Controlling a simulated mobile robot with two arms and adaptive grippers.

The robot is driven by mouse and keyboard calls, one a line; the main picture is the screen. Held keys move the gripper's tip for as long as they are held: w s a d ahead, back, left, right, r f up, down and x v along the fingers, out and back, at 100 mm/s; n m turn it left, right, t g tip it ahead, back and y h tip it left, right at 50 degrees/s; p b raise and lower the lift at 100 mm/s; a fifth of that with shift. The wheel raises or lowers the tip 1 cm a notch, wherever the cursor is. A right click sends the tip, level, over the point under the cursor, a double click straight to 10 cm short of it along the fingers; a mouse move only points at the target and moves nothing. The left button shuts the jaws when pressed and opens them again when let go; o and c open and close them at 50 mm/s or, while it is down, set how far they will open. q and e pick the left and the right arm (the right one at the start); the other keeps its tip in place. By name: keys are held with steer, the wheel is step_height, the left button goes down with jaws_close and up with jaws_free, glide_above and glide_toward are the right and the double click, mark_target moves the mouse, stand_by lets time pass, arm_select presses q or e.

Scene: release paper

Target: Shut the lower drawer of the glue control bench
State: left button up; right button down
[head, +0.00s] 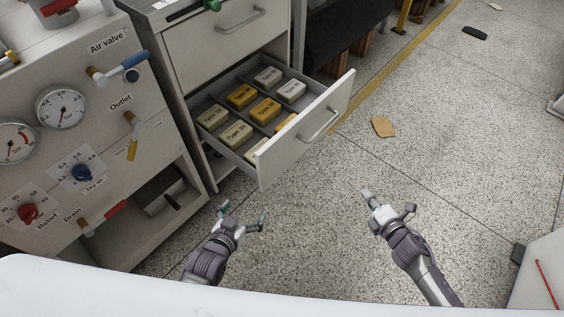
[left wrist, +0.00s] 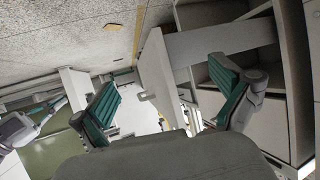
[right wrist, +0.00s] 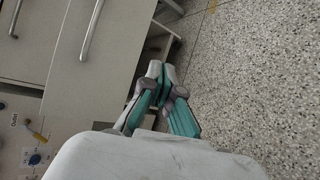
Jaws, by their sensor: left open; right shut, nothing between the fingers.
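The lower drawer (head: 305,128) of the bench stands pulled out in the head view. It holds several white and yellow labelled boxes (head: 242,95) in a grey divided tray. Its bar handle (head: 320,125) is on the front panel. The closed upper drawer (head: 228,38) sits above it. My left gripper (head: 243,215) is open and empty, below and in front of the open drawer, apart from it. My right gripper (head: 372,197) is shut and empty, over the floor to the right of the drawer front. It also shows in the right wrist view (right wrist: 162,72), fingertips together.
A panel with gauges (head: 62,108), valves and knobs stands left of the bench. A tan scrap (head: 383,127) lies on the speckled floor beyond the drawer. A pale surface with a red stick (head: 547,284) is at the lower right. The floor between my grippers is clear.

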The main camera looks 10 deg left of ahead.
steer(key=w+a+r+n+y+b, duration=0.2)
steer(key=a+r+n+y+b, duration=0.4)
steer(key=n, duration=0.5)
steer(key=n+g+y+b, duration=0.2)
steer(key=n+y+b, duration=0.1)
steer(key=n, duration=0.7)
glide_toward(278, 141)
steer(key=x, duration=0.6)
steer(key=shift+a+r, duration=0.1)
steer(key=shift+r, duration=0.05)
steer(key=shift+w+a, duration=0.35)
steer(key=shift+a, duration=0.15)
arm_select(q)
step_height(278, 141, up, 22)
steer(key=t+h, duration=0.1)
steer(key=t, duration=0.5)
steer(key=shift+w+a+f+t+h, duration=0.25)
steer(key=shift+t+h, duration=0.05)
